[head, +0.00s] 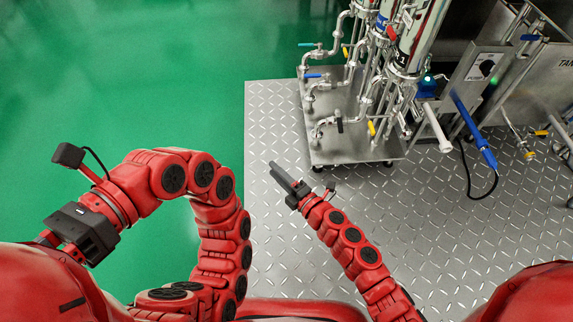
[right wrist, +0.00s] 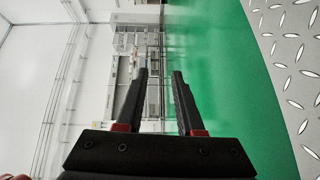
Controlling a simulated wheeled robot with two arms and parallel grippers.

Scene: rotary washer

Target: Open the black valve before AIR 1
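A small black valve handle (head: 340,125) sits on the front pipe of the wheeled pipe skid (head: 345,150) in the head view. No AIR 1 label is readable. My right gripper (head: 275,170) is open and empty, to the left of the skid's front corner and apart from the handle. The right wrist view shows its two black fingers (right wrist: 160,85) apart with nothing between them. My left gripper (head: 82,232) is at the far left, well away from the skid. Its fingers cannot be made out.
The skid carries other handles: teal (head: 311,45), blue (head: 316,75), yellow (head: 371,128) and red (head: 391,32). A steel machine (head: 480,70) with a blue hose fitting (head: 470,125) stands at the right. The tread-plate floor (head: 275,125) left of the skid is clear.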

